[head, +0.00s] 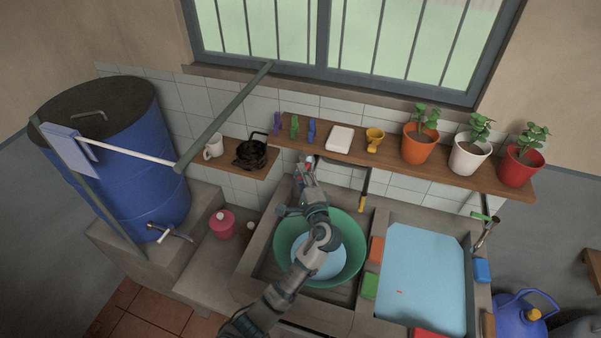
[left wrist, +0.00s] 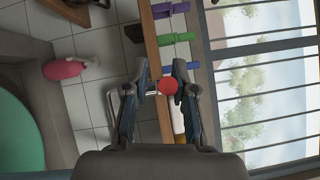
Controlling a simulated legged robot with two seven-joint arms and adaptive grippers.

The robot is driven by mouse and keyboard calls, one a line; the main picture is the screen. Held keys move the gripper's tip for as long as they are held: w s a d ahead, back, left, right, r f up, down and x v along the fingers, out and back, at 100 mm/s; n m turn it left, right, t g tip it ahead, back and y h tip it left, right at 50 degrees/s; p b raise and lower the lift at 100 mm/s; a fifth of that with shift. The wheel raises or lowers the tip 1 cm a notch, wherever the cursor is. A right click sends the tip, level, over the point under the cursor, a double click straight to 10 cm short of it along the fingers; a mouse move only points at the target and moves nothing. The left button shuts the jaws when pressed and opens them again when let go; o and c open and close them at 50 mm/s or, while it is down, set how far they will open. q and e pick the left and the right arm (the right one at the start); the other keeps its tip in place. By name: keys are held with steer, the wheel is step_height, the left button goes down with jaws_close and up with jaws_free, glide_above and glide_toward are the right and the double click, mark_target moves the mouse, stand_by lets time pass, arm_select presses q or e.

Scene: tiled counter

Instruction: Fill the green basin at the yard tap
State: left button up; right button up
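The green basin (head: 350,235) sits in the left sink of the counter, with a pale blue, water-like surface inside. My left arm crosses above it and hides part of it. My left gripper (head: 305,180) is over the basin's far rim, close to the wall. In the left wrist view its two fingers (left wrist: 160,78) are apart, with a round red knob (left wrist: 168,86) and a silver piece between them. I cannot tell whether the fingers touch the knob. The knob looks like part of the yard tap; its spout is hidden. My right gripper is not in view.
A blue barrel (head: 150,170) with its own tap stands at left. A shelf (head: 385,168) with pots, a cup and small figures runs behind the sinks. The right sink (head: 425,270) holds pale blue water. A pink bottle (head: 223,224) stands left of the basin.

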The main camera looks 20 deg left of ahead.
arm_select(q)
steer(key=shift+o, duration=0.8)
steer(key=shift+s+f, duration=0.1)
steer(key=shift+d+r, duration=0.1)
steer(key=shift+r, duration=0.1)
steer(key=v, duration=1.2)
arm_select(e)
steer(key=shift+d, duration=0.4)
arm_select(q)
steer(key=shift+f, duration=0.15)
stand_by(3.7)
